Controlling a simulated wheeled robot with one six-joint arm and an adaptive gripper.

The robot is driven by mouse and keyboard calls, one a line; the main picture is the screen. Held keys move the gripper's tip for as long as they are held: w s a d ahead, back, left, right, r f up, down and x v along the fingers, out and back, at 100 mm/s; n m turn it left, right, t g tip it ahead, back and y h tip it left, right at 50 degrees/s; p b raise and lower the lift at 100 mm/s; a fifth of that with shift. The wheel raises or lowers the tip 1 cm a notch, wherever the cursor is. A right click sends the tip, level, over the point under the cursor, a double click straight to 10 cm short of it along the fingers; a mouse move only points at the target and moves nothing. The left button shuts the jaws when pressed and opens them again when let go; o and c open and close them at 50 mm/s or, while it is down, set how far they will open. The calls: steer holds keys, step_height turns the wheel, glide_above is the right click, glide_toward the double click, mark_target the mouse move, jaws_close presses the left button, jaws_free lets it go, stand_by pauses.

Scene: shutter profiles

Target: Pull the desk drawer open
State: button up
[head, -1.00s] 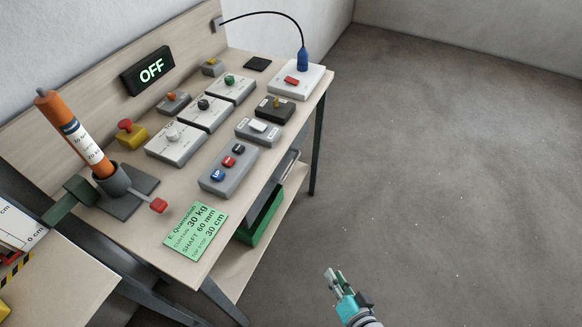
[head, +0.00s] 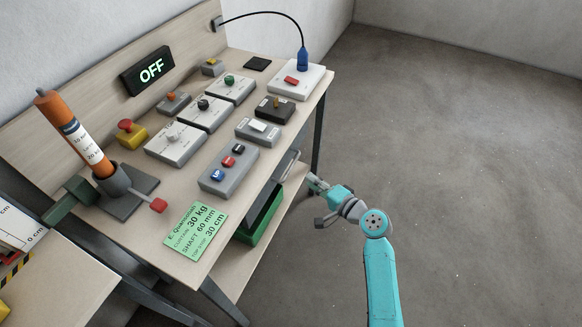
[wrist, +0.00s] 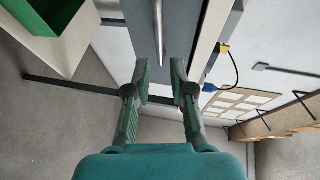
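The desk drawer shows in the wrist view as a grey front (wrist: 140,22) under the pale desk edge, with a silver bar handle (wrist: 158,30) along it. In the head view the handle (head: 287,165) shows under the desk's front edge; the drawer looks shut. My gripper (head: 314,181) is just off the desk's front side, close to the handle. In the wrist view my gripper (wrist: 160,72) is open, its two fingers apart with nothing clearly held. The handle's near end lines up between the fingertips; I cannot tell whether they touch it.
The desk top (head: 240,190) carries several switch boxes, a green card (head: 195,230) and an orange cylinder (head: 75,135). A green bin (head: 262,225) stands on the lower shelf beneath. A dark desk leg (head: 318,145) is near my gripper. The floor (head: 460,170) to the right is clear.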

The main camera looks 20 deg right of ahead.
mark_target(291, 166)
steer(key=x, duration=1)
steer(key=shift+w+a, duration=0.1)
steer(key=shift+w, duration=0.1)
jaws_close()
